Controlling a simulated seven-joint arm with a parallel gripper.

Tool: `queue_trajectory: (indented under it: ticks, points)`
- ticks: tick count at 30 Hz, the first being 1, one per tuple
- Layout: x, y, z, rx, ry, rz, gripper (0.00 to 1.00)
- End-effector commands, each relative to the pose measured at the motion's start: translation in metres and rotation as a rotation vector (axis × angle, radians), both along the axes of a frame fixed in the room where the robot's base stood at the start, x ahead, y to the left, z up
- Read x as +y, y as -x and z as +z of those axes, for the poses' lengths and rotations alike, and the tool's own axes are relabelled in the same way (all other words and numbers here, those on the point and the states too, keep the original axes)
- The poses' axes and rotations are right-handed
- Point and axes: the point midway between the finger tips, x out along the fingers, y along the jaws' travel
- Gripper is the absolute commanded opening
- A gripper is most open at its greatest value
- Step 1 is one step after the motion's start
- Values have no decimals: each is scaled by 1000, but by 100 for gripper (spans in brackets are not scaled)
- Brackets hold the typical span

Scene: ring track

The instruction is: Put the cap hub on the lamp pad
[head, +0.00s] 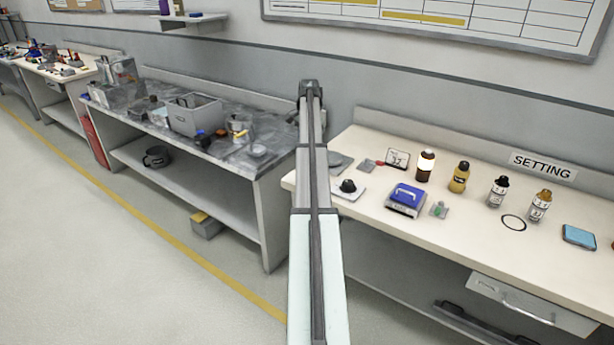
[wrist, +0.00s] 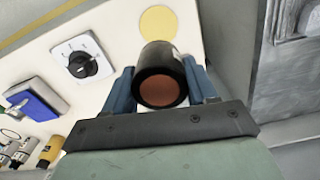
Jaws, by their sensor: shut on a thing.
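My gripper (wrist: 161,88) is shut on a dark cylinder, which I take to be the cap hub (wrist: 157,62). Its near end shows a reddish-brown round face inside a black rim. One blue finger presses each side of it. A flat yellow disc, perhaps the lamp pad (wrist: 159,20), lies on the cream bench just beyond the cylinder in the wrist view. In the head view my arm hides the gripper, the cylinder and the disc.
A white plate with a black knob (head: 348,186) and a blue-topped box (head: 405,198) stand on the cream bench (head: 450,235). Several bottles, including a yellow one (head: 459,177), stand behind. A grey workbench (head: 215,150) with clutter lies left, across a gap.

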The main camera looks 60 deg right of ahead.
Motion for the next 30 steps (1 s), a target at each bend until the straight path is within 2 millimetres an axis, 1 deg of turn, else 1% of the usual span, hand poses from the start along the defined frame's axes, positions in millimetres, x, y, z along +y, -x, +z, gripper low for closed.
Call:
queue_trajectory:
  ticks: [1,5,8,15,22,27,30]
  points:
    - [9,0,-2,0,1,-6,13]
    - [15,-1,-9,0,0,-16,13]
    - [16,-2,-19,1,0,-18,13]
    - [15,-2,-57,0,0,-17,13]
    - [15,-2,-73,0,0,-16,13]
    - [15,-2,-95,1,-1,-16,13]
    - [15,-2,-102,0,0,-16,13]
